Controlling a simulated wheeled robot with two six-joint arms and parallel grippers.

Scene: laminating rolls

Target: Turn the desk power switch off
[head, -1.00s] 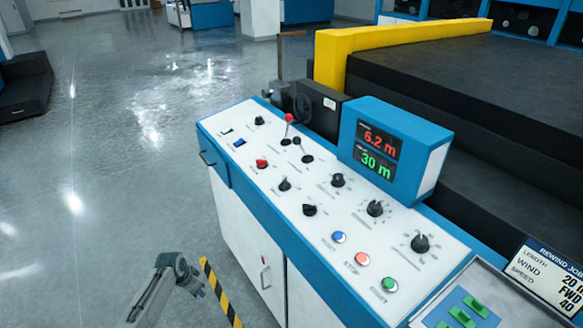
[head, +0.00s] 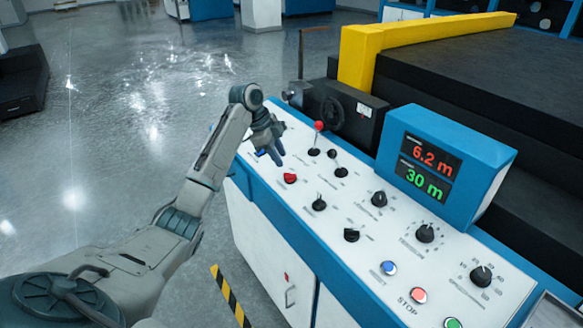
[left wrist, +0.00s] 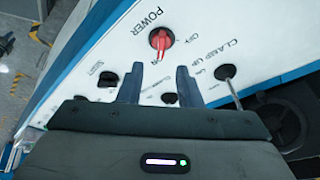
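The desk power switch is a red rotary knob (head: 290,178) on the sloped white control panel (head: 335,205). In the left wrist view the knob (left wrist: 161,40) sits below the word POWER, and its grip ridge runs roughly down the picture toward a small label that looks like ON. My left gripper (head: 275,155) hangs over the panel's far left part, just beyond the knob. In the left wrist view its two fingers (left wrist: 158,72) are apart with nothing between them, and the knob lies ahead of the gap. My right gripper is not in view.
A red-tipped lever (head: 318,127) and several black knobs stand near the power switch. A blue display box (head: 445,160) rises at the panel's back, with a black handwheel unit (head: 340,110) beyond. Open floor lies left of the desk.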

